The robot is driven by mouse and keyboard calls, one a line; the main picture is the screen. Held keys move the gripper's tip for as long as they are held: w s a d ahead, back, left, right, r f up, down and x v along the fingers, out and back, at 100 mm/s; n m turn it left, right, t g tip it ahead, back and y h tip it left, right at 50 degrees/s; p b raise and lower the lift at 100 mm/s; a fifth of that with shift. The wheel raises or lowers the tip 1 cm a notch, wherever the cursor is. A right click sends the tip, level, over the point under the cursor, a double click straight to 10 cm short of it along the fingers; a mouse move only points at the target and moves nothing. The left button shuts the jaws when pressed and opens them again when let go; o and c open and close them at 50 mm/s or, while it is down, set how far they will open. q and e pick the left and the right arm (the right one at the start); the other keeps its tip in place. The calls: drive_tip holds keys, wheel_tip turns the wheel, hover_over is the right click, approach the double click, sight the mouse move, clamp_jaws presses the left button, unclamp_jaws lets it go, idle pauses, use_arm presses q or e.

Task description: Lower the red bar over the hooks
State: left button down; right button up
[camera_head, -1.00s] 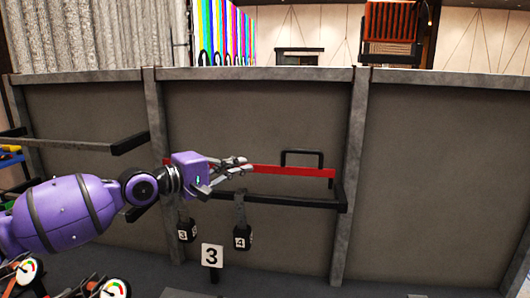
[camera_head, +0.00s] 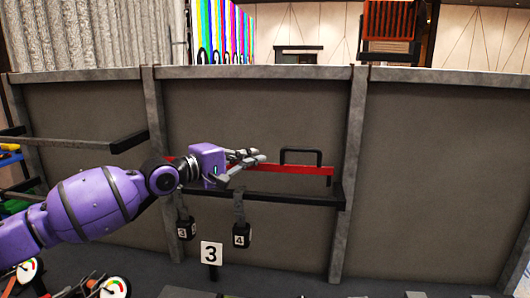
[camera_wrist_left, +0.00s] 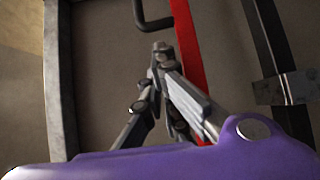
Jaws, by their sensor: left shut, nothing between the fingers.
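The red bar (camera_head: 305,169) runs along the grey panel above a black rail (camera_head: 300,199), apart from it. A black handle (camera_head: 301,150) stands up from the bar; part of it shows in the wrist view (camera_wrist_left: 152,22). My left gripper (camera_head: 262,156) is shut and empty, in front of the bar and just left of the handle. In the wrist view its fingertips (camera_wrist_left: 162,48) are beside the red bar (camera_wrist_left: 187,45), near the handle. Dark straps over the rail carry black weights marked 3 (camera_head: 186,229) and 4 (camera_head: 241,234). My gripper and arm hide the bar's left part. My right gripper is out of view.
Grey panels with upright posts (camera_head: 347,180) back the rail. Another black rail (camera_head: 70,144) juts out at the left. A number 3 sign (camera_head: 211,254) stands below the weights. Gauges (camera_head: 115,288) sit at the lower left. The right panel is clear.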

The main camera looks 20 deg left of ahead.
use_arm(q)
drive_tip(key=shift+x, duration=2.8)
drive_tip(key=shift+s+d, duration=0.1)
drive_tip(key=shift+s, duration=0.1)
drive_tip(key=shift+s+m+t+b, duration=0.15)
drive_tip(key=shift+m+t+b, duration=0.15)
drive_tip(key=shift+t, duration=0.1)
drive_tip(key=shift+s, duration=0.1)
